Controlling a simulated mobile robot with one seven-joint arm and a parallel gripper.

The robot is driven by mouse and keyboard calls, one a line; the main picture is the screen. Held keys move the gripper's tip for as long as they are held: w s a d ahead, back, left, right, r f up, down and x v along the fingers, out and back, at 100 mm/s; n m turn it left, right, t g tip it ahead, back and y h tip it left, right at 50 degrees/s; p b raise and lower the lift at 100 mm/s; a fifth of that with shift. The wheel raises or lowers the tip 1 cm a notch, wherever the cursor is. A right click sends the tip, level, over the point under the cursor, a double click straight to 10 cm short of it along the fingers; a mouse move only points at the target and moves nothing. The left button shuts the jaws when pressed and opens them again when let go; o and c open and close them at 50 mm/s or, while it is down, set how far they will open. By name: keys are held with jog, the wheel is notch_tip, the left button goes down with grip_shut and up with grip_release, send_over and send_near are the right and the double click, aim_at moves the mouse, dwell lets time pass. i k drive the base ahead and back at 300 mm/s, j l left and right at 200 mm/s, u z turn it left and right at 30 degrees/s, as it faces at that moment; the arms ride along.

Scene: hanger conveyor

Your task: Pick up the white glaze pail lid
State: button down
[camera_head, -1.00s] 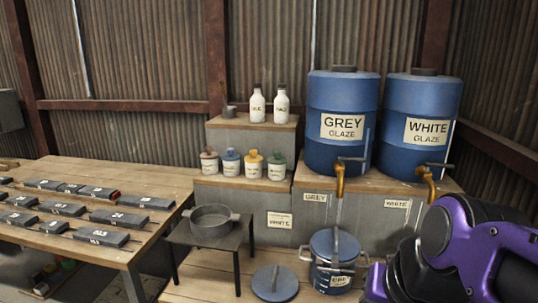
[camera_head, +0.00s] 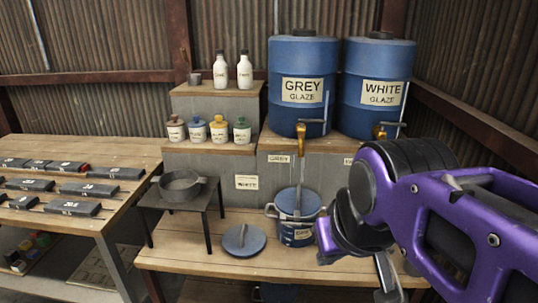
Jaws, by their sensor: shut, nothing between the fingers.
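A round blue-grey lid (camera_head: 244,240) with a bar handle lies flat on the low wooden bench, left of a blue pail (camera_head: 297,216). I see no lid marked white; I cannot tell which pail the loose lid belongs to. My purple and black arm covers the right part of the bench and whatever stands under the white glaze tap. My gripper's fingertips do not show.
Blue GREY (camera_head: 302,112) and WHITE (camera_head: 372,112) glaze drums with taps stand on the shelf behind. A grey pan (camera_head: 180,190) sits on a small dark stand. A table (camera_head: 130,150) with grey blocks is at left. The bench front by the lid is clear.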

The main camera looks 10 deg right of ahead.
aim_at(242, 240)
jog(key=z, duration=0.95)
jog(key=u, duration=1.25)
jog(key=i+j+z, duration=0.35)
jog(key=j, duration=0.15)
